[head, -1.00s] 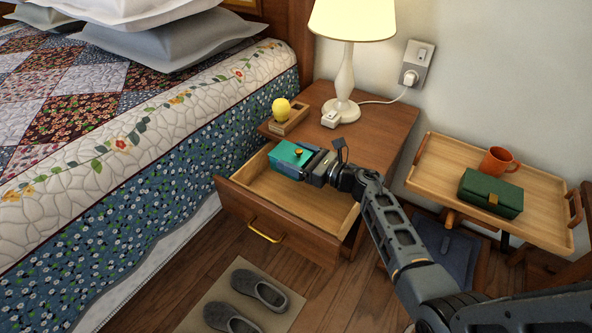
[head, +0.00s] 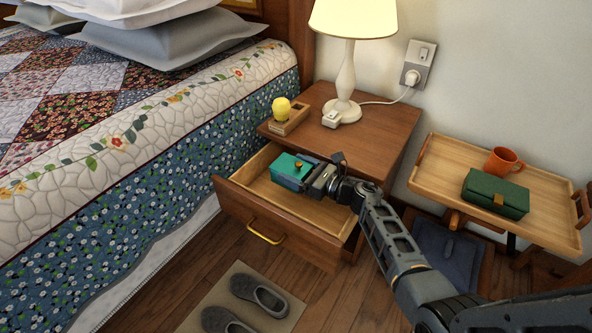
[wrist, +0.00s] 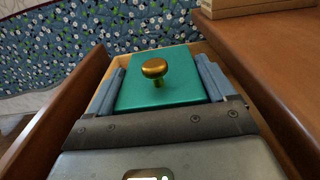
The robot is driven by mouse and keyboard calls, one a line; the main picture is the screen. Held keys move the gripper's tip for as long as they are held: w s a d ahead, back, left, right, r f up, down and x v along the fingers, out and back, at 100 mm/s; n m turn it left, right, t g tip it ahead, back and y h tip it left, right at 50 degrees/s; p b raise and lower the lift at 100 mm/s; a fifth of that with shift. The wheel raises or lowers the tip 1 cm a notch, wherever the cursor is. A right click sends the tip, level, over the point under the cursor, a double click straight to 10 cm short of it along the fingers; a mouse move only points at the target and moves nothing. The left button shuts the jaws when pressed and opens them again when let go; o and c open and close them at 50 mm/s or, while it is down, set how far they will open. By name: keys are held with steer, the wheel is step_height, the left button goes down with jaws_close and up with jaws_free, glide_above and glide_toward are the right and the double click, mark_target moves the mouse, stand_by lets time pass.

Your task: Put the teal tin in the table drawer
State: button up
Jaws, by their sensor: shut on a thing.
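The teal tin (head: 290,169) has a flat lid with a brass knob, and it also shows in the wrist view (wrist: 135,96). My gripper (head: 309,180) is shut on the tin, with one blue-grey finger on each side of it in the wrist view (wrist: 166,85). The table drawer (head: 333,219) is pulled open under the wooden bedside table (head: 378,125). The tin is inside the drawer's opening, between its front and the table. I cannot tell whether its base touches the drawer floor.
A lamp (head: 343,80) and a wooden holder with a yellow bulb-like thing (head: 282,108) stand on the tabletop. The quilted bed (head: 130,170) is close on the left. A tray table (head: 450,180) with an orange mug and green box is right. Slippers (head: 258,294) lie below.

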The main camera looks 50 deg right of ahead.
steer(key=shift+f, duration=0.3)
steer(key=o, duration=1.6)
steer(key=shift+s+a, duration=0.1)
steer(key=shift+o, duration=1.3)
steer(key=shift+a+f, duration=0.1)
steer(key=shift+f, duration=0.1)
steer(key=shift+r, duration=0.1)
steer(key=shift+r+p, duration=0.6)
steer(key=shift+p, duration=0.05)
steer(key=s+d+p, duration=0.1)
steer(key=s, duration=0.6)
steer(key=shift+d+r, duration=0.25)
steer(key=shift+d, duration=0.15)
steer(key=shift+s, duration=0.1)
